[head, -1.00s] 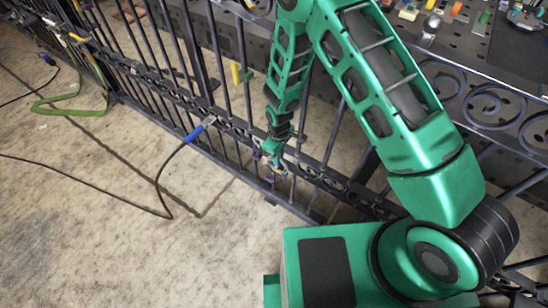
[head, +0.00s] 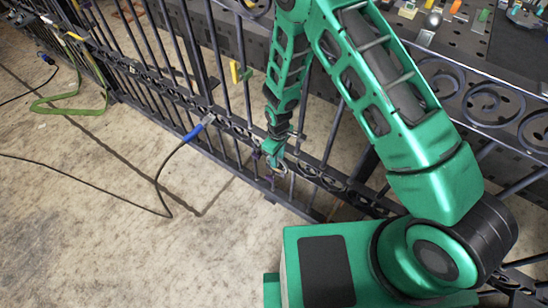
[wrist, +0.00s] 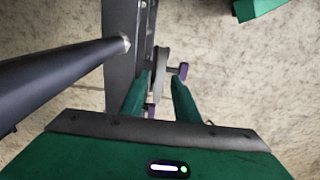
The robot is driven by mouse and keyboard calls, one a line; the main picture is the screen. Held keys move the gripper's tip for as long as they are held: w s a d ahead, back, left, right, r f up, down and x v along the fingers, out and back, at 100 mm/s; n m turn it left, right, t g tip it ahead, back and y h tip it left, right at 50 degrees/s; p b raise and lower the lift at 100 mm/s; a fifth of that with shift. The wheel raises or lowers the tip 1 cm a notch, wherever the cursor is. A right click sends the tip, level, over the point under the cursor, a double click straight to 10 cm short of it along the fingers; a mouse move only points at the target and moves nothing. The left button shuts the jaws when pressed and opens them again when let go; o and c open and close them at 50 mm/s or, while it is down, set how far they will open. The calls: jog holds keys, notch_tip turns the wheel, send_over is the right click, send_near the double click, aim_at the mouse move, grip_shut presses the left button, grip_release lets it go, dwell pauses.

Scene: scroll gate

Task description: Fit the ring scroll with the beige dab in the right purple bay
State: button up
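A grey ring scroll (wrist: 161,66) shows nearly edge-on between the fingertips of my gripper (wrist: 161,84) in the wrist view. The fingers lie close on both sides of it, and I read them as shut on it. In the head view my gripper (head: 272,158) is low at the fence, with the ring (head: 280,168) at its tip. Purple pieces show on the right of the ring (wrist: 181,70) and below it (wrist: 150,111) in the wrist view. I cannot make out a beige dab or whether the ring is seated.
The dark fence (head: 205,110) runs diagonally, with upright bars and a row of scrolls. A thick dark bar (wrist: 60,75) is near my gripper on the left. The concrete floor at front left is mostly clear.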

notch_tip(320, 180, up, 7)
jog(key=shift+r, duration=0.2)
dwell(0.3)
dwell(0.4)
